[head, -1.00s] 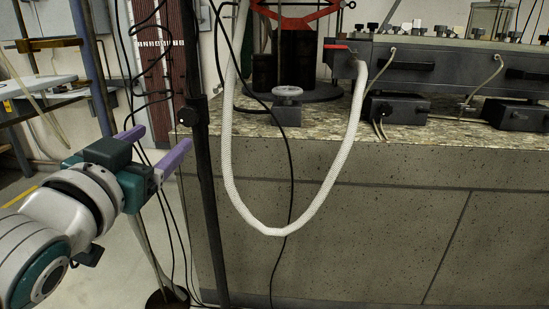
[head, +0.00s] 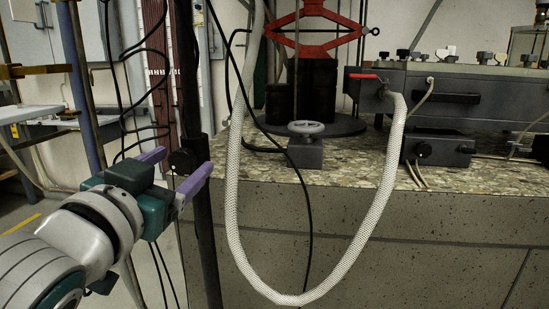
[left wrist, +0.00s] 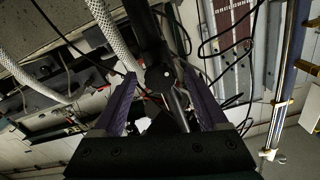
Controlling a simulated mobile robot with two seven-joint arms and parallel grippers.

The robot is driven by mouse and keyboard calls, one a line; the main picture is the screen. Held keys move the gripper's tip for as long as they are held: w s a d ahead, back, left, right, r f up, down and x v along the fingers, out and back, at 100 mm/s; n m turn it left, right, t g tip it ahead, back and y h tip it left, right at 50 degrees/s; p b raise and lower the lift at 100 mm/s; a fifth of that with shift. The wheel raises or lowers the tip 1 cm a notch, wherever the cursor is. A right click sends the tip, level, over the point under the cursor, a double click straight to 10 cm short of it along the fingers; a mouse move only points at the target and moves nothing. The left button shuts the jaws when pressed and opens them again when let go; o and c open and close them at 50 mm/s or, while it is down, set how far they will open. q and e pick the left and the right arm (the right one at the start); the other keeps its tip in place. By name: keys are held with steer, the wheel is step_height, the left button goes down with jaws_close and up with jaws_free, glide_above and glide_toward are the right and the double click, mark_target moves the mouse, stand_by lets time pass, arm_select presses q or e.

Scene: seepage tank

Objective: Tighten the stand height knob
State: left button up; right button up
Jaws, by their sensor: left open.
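The stand is a thin black upright pole (head: 206,220). Its height knob (head: 183,161) is a dark round knob on a black collar at the pole. My left gripper (head: 184,160) reaches in from the left with its two purple fingers apart. In the head view the knob shows between the fingertips. The left wrist view also shows the knob (left wrist: 159,79) between the open fingers, near their tips. I cannot tell whether either finger touches it. My right gripper is not in view.
A white braided hose (head: 236,200) hangs in a loop right of the pole. Dark cables hang near the pole and gripper. A stone-topped bench (head: 350,178) carries a red jack (head: 315,42), a small hand wheel (head: 306,128) and a dark control unit (head: 455,90).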

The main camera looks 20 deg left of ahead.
arm_select(q)
steer(key=shift+s, duration=0.1)
steer(key=shift+c, duration=0.2)
steer(key=shift+c, duration=0.7)
jaws_close()
